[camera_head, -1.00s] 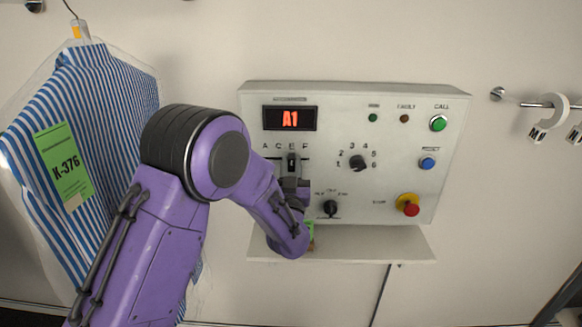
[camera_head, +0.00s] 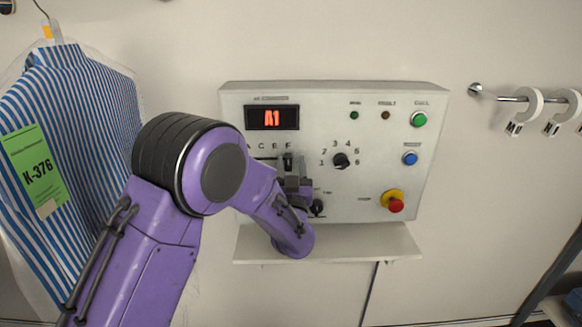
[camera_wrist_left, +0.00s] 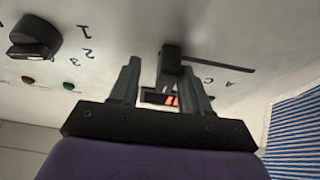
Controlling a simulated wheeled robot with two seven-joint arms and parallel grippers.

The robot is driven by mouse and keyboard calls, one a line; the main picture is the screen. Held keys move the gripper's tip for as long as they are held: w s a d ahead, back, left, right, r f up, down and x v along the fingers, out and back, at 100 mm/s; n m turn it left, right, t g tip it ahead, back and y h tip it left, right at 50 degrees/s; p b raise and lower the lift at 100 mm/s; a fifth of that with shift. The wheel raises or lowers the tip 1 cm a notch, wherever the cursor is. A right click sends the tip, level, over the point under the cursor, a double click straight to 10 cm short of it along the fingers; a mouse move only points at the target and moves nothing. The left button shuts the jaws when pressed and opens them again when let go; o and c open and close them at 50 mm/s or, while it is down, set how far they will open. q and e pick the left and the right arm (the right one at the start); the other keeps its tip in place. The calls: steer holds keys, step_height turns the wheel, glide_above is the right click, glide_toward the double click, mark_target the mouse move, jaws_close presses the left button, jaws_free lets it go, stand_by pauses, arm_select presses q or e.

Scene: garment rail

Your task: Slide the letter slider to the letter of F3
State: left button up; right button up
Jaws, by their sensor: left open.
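The dark letter slider (camera_head: 287,161) is on the grey panel (camera_head: 330,95), about below the letter F at the right end of the printed A, C, E, F row. My left gripper (camera_head: 291,180) is at the slider, its fingers partly hidden behind its own wrist. In the left wrist view, the slider knob (camera_wrist_left: 170,62) is between the tips of my open left gripper (camera_wrist_left: 160,75), closer to the right-hand finger. Whether a finger touches it cannot be told. The display (camera_head: 271,117) reads A1. My right gripper is not in view.
A black number dial (camera_head: 341,160) is right of the slider, with another black knob (camera_head: 317,207) below it. Red (camera_head: 396,205), blue (camera_head: 410,158) and green (camera_head: 419,119) buttons line the right side. A shelf (camera_head: 380,243) juts out below. A bagged striped shirt (camera_head: 85,110) hangs left.

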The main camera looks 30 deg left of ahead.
arm_select(q)
steer(key=shift+s+f, duration=0.25)
steer(key=shift+s, duration=0.05)
steer(key=b+v, duration=0.4)
steer(key=v, duration=0.6)
steer(key=shift+d+r, duration=0.2)
steer(key=shift+w, duration=0.1)
